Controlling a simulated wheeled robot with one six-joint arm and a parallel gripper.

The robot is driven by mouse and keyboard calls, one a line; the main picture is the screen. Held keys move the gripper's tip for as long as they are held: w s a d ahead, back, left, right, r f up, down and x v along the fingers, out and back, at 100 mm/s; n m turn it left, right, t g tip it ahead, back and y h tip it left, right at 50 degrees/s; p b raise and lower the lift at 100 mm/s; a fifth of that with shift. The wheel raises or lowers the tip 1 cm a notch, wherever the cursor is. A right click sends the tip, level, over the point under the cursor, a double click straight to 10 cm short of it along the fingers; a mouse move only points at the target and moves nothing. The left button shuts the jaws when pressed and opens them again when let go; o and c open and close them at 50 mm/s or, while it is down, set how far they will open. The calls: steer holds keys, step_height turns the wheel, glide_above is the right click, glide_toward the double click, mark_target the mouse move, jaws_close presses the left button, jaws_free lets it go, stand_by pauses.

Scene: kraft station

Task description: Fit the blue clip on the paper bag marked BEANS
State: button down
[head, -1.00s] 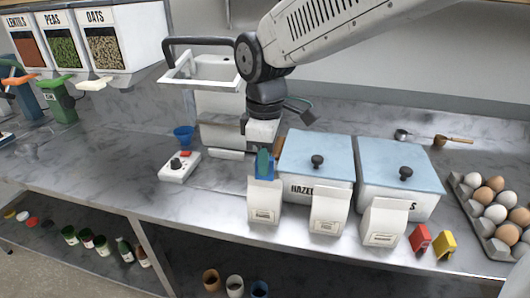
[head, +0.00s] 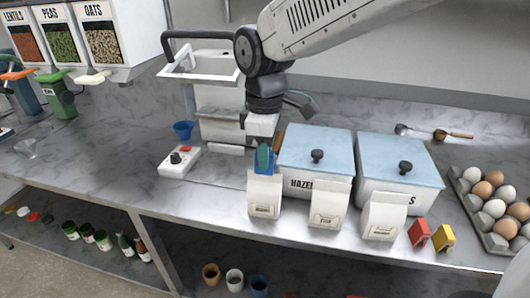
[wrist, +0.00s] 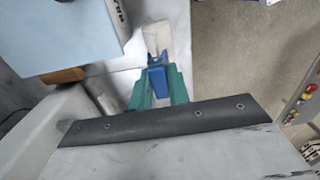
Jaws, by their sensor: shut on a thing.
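My gripper (head: 264,162), with green fingers, is shut on the blue clip (wrist: 157,80). It holds the clip pointing down at the top of the leftmost white paper bag (head: 264,197). The clip overlaps the bag's top edge in the head view; I cannot tell whether its jaws are around the paper. In the wrist view the pale bag (wrist: 158,38) lies just beyond the clip's end. Two more paper bags stand to the right, a middle one (head: 329,205) and a right one (head: 384,216). The bag labels are too small to read surely, so I cannot tell which says BEANS.
Two blue-lidded boxes (head: 316,140) stand close behind the bags. A red clip (head: 419,233) and a yellow clip (head: 444,238) stand right of them, near the egg tray (head: 471,210). A white switch box (head: 179,162) is at left. The counter's front edge is close to the bags.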

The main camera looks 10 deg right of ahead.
steer(key=shift+f, duration=0.25)
steer(key=shift+f, duration=0.35)
steer(key=shift+f, duration=0.7)
steer(key=shift+f, duration=0.3)
steer(key=shift+c, duration=1)
jaws_free()
steer(key=shift+r, duration=0.3)
steer(key=shift+r, duration=1.1)
steer(key=shift+r, duration=0.2)
